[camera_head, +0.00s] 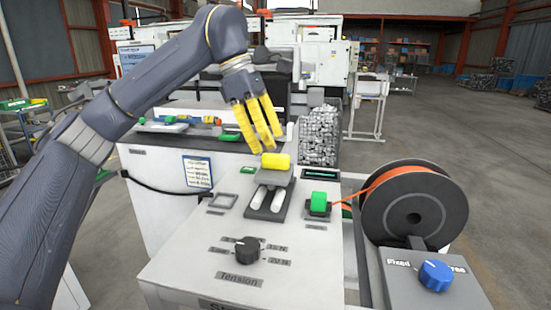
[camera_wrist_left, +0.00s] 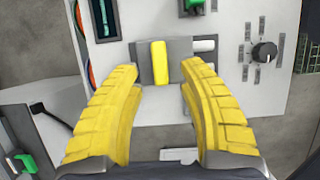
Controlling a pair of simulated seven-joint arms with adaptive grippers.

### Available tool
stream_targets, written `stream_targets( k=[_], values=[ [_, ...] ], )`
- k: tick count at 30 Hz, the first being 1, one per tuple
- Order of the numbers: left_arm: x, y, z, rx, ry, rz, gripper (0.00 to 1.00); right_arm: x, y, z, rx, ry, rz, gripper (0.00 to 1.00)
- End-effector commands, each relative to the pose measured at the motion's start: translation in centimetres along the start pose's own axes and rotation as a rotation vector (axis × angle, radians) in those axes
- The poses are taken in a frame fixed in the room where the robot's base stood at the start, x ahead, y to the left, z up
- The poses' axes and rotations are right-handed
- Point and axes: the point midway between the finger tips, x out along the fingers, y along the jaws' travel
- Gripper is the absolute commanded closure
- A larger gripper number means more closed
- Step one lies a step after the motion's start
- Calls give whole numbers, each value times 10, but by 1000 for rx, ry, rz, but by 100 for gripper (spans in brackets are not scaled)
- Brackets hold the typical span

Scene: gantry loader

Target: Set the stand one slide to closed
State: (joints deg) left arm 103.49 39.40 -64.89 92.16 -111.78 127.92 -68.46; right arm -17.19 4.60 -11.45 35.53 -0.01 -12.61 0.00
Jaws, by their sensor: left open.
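The slide is a grey block with a yellow handle (camera_head: 276,160) on a white panel (camera_head: 190,262). It sits at the far end of two white rods (camera_head: 265,200), whose near part is bare. In the left wrist view the yellow handle (camera_wrist_left: 159,63) lies ahead of and between my fingers, with the rods (camera_wrist_left: 205,45) to its right. My left gripper (camera_head: 262,145) is open just above and behind the handle, its yellow fingers pointing down; in the left wrist view its fingers (camera_wrist_left: 160,75) are spread apart, with nothing between the pads. My right gripper is not in view.
A black Tension knob (camera_head: 247,250) stands nearer on the panel. A green switch (camera_head: 318,202) is right of the slide. A black spool with orange cable (camera_head: 395,180) and a blue knob (camera_head: 436,275) stand further right. A bin of metal pieces (camera_head: 320,135) is behind.

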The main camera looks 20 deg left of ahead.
Motion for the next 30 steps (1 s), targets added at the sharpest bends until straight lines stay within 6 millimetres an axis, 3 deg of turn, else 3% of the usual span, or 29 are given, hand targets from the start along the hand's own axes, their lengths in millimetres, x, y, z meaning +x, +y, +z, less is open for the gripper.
stream_targets(
  k=[10, 26, 30],
  values=[
    [38, 0, 0, 1, 0, -2, 60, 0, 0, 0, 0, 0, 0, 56],
    [46, 0, 0, 0, -1, 0, 57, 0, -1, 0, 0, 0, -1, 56],
    [46, 0, 0, 0, -1, 0, 74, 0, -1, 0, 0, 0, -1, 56]
  ],
)
